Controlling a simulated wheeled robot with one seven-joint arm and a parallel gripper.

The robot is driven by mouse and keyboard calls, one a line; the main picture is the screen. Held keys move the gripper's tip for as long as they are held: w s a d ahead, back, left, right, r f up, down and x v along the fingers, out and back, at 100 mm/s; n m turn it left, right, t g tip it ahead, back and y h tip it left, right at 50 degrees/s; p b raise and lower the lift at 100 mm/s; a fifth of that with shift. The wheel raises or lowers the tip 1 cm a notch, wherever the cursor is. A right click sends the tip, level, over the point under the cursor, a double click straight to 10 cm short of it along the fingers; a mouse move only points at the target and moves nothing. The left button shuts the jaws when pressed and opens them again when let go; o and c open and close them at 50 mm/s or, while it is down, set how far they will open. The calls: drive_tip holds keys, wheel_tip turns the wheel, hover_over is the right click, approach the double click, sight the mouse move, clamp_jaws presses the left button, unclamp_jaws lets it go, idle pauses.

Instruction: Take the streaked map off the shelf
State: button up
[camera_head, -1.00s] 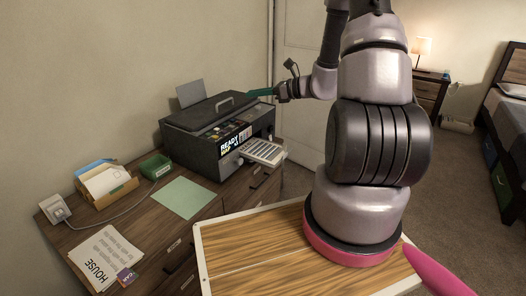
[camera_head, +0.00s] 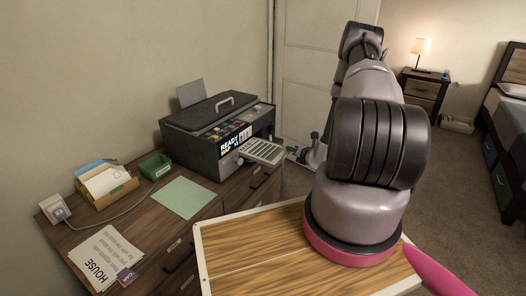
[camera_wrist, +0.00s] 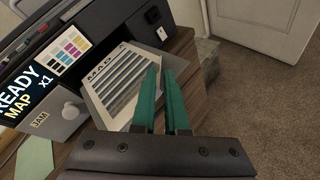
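The streaked map (camera_head: 262,151), a pale sheet with dark grey bands, lies on the shelf at the front of the black printer (camera_head: 218,132). In the wrist view the map (camera_wrist: 122,78) lies just left of my fingers, with lettering along its far edge. My gripper (camera_head: 292,151) is low, just right of the shelf in the head view, partly hidden by my arm. In the wrist view my gripper (camera_wrist: 162,72) has its two green fingers apart with a narrow gap, tips close to the map's right edge. I cannot tell whether they touch it.
The printer's display (camera_wrist: 28,92) reads READY MAP x1. The desk holds a green blotter (camera_head: 183,197), a green box (camera_head: 155,166), a paper holder (camera_head: 106,184) and a HOUSE sheet (camera_head: 106,258). Carpet lies open right of the desk.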

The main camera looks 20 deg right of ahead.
drive_tip(key=x, duration=0.6)
drive_tip(key=shift+d+r, duration=0.2)
clamp_jaws()
drive_tip(key=shift+r, duration=0.2)
